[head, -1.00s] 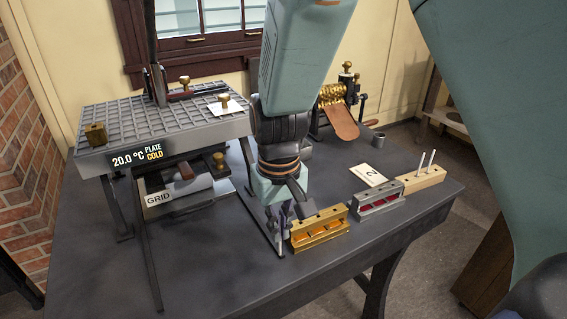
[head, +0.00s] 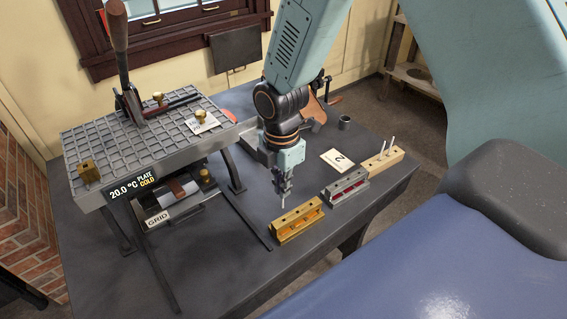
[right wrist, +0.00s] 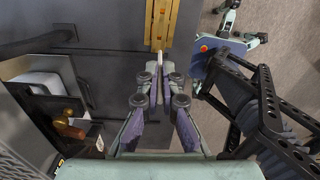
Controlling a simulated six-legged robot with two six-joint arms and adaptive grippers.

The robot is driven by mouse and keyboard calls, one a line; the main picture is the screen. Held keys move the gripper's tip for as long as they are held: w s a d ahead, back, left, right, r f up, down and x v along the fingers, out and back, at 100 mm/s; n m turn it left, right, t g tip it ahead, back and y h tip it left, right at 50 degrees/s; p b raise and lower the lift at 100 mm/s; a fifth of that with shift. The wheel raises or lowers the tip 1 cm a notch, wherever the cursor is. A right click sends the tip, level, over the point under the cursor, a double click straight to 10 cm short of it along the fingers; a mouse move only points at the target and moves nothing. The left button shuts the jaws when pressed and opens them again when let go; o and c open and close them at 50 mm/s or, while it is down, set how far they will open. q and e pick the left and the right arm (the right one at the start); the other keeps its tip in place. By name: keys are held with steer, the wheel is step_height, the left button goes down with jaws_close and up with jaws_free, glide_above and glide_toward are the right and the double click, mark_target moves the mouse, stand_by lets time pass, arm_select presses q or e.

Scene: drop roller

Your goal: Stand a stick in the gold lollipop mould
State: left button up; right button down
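The gold lollipop mould (head: 298,222) lies on the dark table, with amber filling showing in its side openings and holes along its top. It also shows at the top of the right wrist view (right wrist: 162,22). I see no stick standing in it. My right gripper (head: 283,188) points down just behind the mould's left part. It is shut on a thin white stick (head: 283,203), which sticks out below the fingertips, apart from or just behind the mould; the exact gap is unclear. The stick's end shows beyond the fingers in the right wrist view (right wrist: 158,62). My left gripper is not in view.
A silver mould (head: 345,187) with red filling and a wooden block (head: 383,163) with two upright white sticks stand to the right. A card marked 2 (head: 337,160) lies behind. A gridded cold plate (head: 140,138) stands at the left. The table's front edge is close to the mould.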

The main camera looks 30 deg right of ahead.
arm_select(q)
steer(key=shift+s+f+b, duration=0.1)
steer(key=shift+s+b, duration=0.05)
steer(key=shift+b, duration=0.3)
arm_select(e)
steer(key=shift+n, duration=0.9)
steer(key=f, duration=0.4)
steer(key=shift+d+f, duration=0.15)
steer(key=shift+d, duration=0.1)
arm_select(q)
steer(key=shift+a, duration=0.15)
arm_select(e)
steer(key=shift+w+a, duration=0.15)
steer(key=shift+a, duration=0.05)
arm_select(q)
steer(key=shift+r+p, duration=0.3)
arm_select(e)
steer(key=shift+d, duration=0.15)
